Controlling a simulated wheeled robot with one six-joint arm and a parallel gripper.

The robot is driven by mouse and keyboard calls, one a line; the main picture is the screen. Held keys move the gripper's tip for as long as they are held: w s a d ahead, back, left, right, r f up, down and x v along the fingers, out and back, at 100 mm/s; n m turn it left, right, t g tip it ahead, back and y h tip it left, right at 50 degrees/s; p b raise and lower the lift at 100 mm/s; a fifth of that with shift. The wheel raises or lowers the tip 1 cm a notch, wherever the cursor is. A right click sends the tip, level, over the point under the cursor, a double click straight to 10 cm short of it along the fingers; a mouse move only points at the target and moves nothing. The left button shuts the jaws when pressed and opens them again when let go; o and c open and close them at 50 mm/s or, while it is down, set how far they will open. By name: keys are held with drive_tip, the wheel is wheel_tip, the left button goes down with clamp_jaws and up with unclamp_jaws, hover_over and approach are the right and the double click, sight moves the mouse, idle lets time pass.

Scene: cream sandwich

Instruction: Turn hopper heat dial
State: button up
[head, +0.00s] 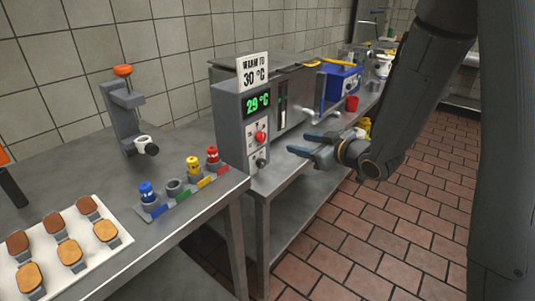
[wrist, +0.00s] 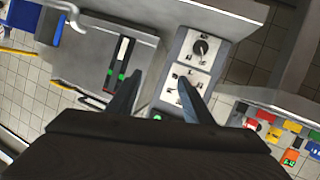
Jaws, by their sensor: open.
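The hopper's control box (head: 231,120) stands on the steel counter. Its green display (head: 257,103) reads 29 °C, under a sign (head: 253,72) saying "WARM TO 30 °C". A red dial (head: 261,137) sits below the display, and a dark knob (head: 262,162) lies lower. My gripper (head: 297,143) is open and empty, to the right of the red dial and apart from it in the head view. In the wrist view, my gripper (wrist: 160,78) has its right finger over the marked dial plate (wrist: 171,83), hiding most of that dial. The dark knob (wrist: 200,47) is clear.
A tray (head: 72,238) of several brown-topped pieces lies at front left. A blue box (head: 341,86) and red cup (head: 352,103) stand farther back. Tiled floor (head: 350,240) is clear at right.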

sight(263, 138)
drive_tip(key=w+a+n+y, duration=0.1)
drive_tip(key=a+y, duration=0.1)
drive_tip(key=a, duration=0.1)
drive_tip(key=w+a+n+y+b, duration=0.1)
drive_tip(key=a+y, duration=0.1)
drive_tip(key=a, duration=0.2)
drive_tip(key=w+a+n+y+b, duration=0.1)
drive_tip(key=a+y, duration=0.1)
drive_tip(key=a, duration=0.1)
drive_tip(key=shift+w+a+f+g, duration=0.15)
drive_tip(key=shift+a+f+g, duration=0.15)
drive_tip(key=shift+a, duration=0.1)
drive_tip(key=shift+b, duration=0.3)
drive_tip(key=c, duration=1.1)
